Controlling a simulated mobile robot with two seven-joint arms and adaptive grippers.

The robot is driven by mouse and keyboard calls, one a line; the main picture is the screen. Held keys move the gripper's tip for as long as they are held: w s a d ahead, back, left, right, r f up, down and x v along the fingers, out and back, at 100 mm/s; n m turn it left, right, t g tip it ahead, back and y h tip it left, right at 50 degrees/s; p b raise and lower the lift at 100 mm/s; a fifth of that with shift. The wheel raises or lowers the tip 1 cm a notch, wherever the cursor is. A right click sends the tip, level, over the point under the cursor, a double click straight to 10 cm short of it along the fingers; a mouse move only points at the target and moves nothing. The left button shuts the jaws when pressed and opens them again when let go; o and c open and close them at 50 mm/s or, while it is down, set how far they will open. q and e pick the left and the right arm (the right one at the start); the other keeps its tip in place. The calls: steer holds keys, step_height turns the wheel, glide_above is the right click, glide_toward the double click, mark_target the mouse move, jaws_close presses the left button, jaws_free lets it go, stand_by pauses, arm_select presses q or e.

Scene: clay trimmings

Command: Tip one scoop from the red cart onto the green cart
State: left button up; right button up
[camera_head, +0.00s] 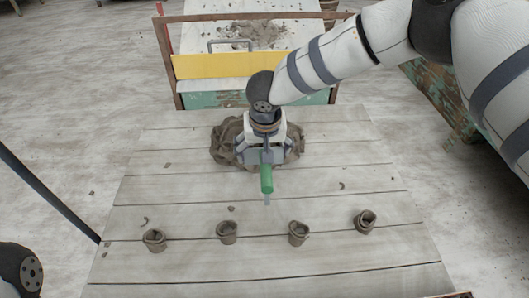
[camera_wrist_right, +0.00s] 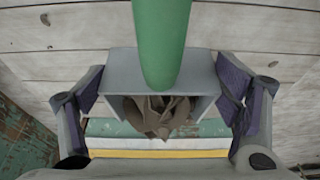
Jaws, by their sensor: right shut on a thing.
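My right gripper (camera_head: 265,155) is shut on a scoop, above the near cart's plank top. The scoop's green handle (camera_head: 266,178) points toward me. In the right wrist view the grey scoop pan (camera_wrist_right: 120,72) sits between the fingers, with brown clay (camera_wrist_right: 158,115) at its mouth. I cannot tell how much lies in the pan. A brown clay heap (camera_head: 226,140) is partly hidden behind the gripper. The near cart (camera_head: 270,215) has a red edge at its front right corner. The far cart (camera_head: 200,99) has a green front panel. My left gripper is out of view.
Several small clay cups (camera_head: 154,240) stand in a row near the front. A yellow board (camera_head: 215,66) and a grey handle (camera_head: 230,42) stand along the far cart's near side. Trimmings (camera_head: 252,34) lie on its top. A worn green cabinet (camera_head: 440,100) stands at right.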

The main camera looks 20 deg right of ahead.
steer(key=shift+t, duration=0.6)
step_height(320, 180, up, 8)
steer(key=p, duration=0.6)
steer(key=shift+r, duration=0.5)
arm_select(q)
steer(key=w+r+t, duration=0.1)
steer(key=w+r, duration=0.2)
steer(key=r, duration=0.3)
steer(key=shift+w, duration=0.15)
arm_select(e)
steer(key=shift+f, duration=0.1)
steer(key=shift+s, duration=0.1)
